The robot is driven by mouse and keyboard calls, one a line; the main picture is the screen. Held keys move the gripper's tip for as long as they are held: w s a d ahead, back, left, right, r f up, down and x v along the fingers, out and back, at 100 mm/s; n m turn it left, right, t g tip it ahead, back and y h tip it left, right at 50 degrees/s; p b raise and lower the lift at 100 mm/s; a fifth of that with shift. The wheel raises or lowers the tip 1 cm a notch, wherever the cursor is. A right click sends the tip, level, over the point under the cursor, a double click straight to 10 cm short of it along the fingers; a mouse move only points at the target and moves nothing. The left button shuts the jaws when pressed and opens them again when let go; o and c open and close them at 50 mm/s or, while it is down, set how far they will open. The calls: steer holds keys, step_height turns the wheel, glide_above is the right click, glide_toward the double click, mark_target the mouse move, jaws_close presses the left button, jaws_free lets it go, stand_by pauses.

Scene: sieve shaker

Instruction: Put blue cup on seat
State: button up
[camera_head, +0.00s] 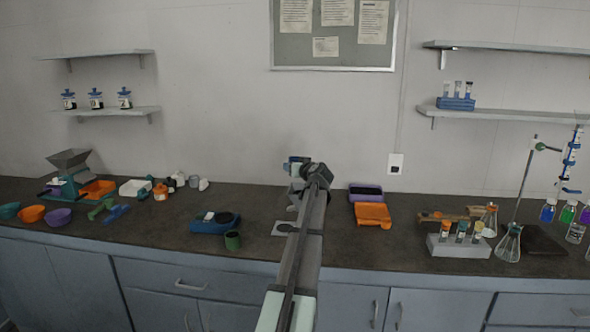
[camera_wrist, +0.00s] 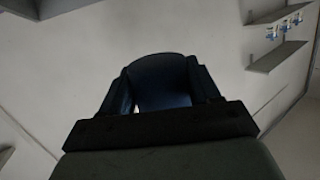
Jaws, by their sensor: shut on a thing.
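The blue cup (camera_wrist: 160,82) is between the fingers of my gripper (camera_wrist: 162,95) in the wrist view, and the gripper is shut on it. In the head view my gripper (camera_head: 298,168) is raised above the back of the counter, with a bit of the blue cup (camera_head: 291,160) showing beside it. My arm hides much of the cup there. A pale flat plate with a dark round spot (camera_head: 279,229) lies on the counter left of my arm; it may be the seat, but I cannot tell for sure. My arm partly covers it.
A blue device with a dark round pad (camera_head: 213,227) and a green cup (camera_head: 232,241) stand left of the plate. An orange tray (camera_head: 373,215) and a purple tray (camera_head: 366,194) lie to the right. Glass flasks (camera_head: 508,245) and a tube rack (camera_head: 458,248) stand farther right.

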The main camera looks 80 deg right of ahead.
steer(key=shift+s+d+r+n+h, duration=0.2)
steer(key=shift+n+h, duration=0.2)
steer(key=shift+n, duration=0.3)
